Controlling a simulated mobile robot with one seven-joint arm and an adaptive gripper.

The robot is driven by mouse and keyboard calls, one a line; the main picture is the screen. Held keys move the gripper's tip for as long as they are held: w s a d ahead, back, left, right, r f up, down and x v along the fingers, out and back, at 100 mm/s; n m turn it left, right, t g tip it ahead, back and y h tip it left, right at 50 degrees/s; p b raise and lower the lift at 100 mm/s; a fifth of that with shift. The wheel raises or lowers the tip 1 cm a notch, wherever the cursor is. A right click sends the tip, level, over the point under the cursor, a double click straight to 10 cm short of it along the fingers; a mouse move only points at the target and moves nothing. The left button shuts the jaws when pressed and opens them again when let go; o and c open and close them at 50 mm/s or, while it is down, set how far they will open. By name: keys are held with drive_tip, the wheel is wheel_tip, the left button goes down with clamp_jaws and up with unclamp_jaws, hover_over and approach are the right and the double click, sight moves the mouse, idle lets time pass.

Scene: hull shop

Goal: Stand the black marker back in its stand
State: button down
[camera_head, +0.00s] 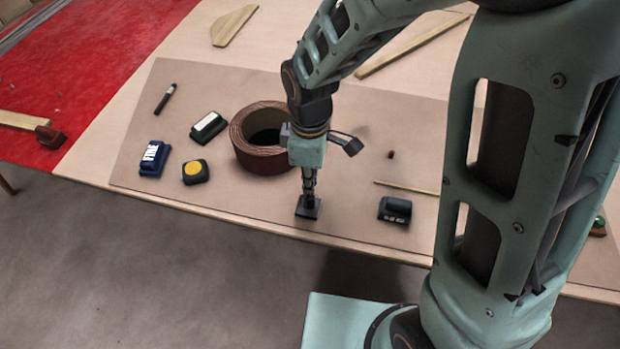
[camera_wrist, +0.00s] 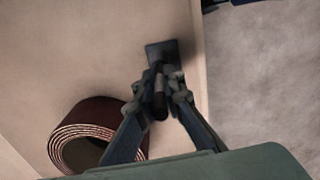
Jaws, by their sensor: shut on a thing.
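My gripper (camera_head: 309,176) points down at the front of the board, its fingers shut on a dark upright cylinder, which appears to be the black marker (camera_wrist: 160,104). The fingers (camera_wrist: 167,92) hide much of it. Directly below is a small dark stand with a square base (camera_head: 307,208); the base also shows in the wrist view (camera_wrist: 162,47). The marker is in line with the stand, but I cannot tell whether its lower end is inside. Another black pen-like thing (camera_head: 165,99) lies at the board's back left.
A brown tape roll (camera_head: 262,160) stands close left of my gripper. Further left are a blue box (camera_head: 155,159), a yellow-dotted tape measure (camera_head: 195,172) and a green-and-white block (camera_head: 208,128). A black block (camera_head: 395,210) and thin stick (camera_head: 407,188) lie right. The table's front edge is near.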

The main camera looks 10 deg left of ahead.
drive_tip(key=shift+f, duration=0.2)
idle(0.4)
drive_tip(key=c, duration=2)
unclamp_jaws()
drive_tip(key=shift+o, duration=0.2)
wheel_tip(320, 180, up, 12)
drive_tip(key=shift+r, duration=0.1)
